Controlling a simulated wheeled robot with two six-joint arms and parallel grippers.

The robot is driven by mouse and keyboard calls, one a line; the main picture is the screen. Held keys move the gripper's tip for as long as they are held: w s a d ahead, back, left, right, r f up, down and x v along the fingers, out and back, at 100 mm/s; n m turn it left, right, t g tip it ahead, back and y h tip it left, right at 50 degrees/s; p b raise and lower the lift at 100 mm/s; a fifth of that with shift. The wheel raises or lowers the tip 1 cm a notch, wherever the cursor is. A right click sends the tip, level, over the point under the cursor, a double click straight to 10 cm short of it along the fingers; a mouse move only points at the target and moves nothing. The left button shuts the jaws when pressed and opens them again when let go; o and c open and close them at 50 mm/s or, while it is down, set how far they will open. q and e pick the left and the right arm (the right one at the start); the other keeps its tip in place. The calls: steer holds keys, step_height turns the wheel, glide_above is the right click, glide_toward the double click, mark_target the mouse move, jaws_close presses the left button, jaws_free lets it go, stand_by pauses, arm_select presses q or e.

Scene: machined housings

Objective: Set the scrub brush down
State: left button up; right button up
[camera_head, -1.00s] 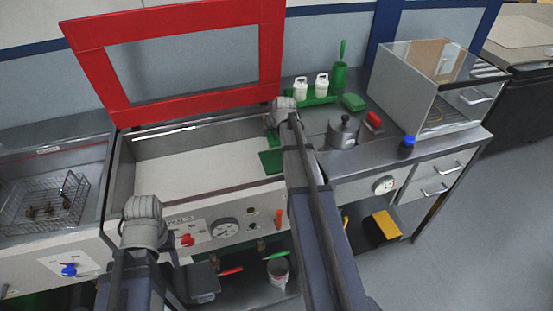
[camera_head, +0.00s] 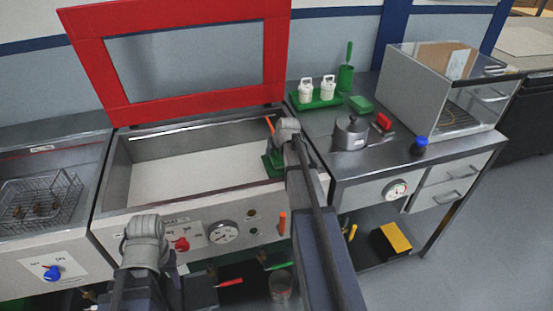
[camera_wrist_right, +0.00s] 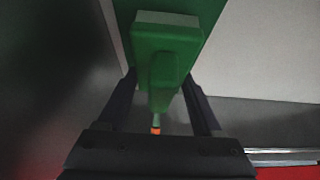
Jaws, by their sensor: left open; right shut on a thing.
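The scrub brush (camera_wrist_right: 166,50) is a green block with a pale strip along one edge, narrowing to a handle with an orange tip. My right gripper (camera_wrist_right: 160,88) is shut on its handle, with a dark finger on each side. A flat green surface (camera_wrist_right: 208,14) lies behind the brush. In the head view, the orange tip (camera_head: 270,125) shows beside my right wrist, over the right end of the open basin (camera_head: 118,178); the arm partly hides the green parts there. My left gripper (camera_head: 145,236) is open and empty at the basin's front left; its fingers are mostly hidden.
A raised red-framed lid (camera_head: 277,55) stands behind the basin. The steel counter at right holds a green tray (camera_head: 316,102) with white bottles, a green sponge (camera_head: 361,104), a metal pot (camera_head: 350,132) and a glass-fronted box (camera_head: 408,90). A wire basket (camera_head: 40,200) sits in the left basin.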

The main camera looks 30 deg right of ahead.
steer(key=shift+f, duration=0.7)
arm_select(q)
steer(key=shift+f, duration=0.6)
arm_select(e)
steer(key=shift+r, duration=0.15)
arm_select(q)
steer(key=shift+f, duration=0.1)
arm_select(e)
steer(key=o, duration=1.2)
steer(key=shift+r, duration=0.1)
steer(key=p+v, duration=1)
steer(key=v, duration=0.2)
arm_select(q)
step_height(320, 180, up, 10)
steer(key=shift+r, duration=0.2)
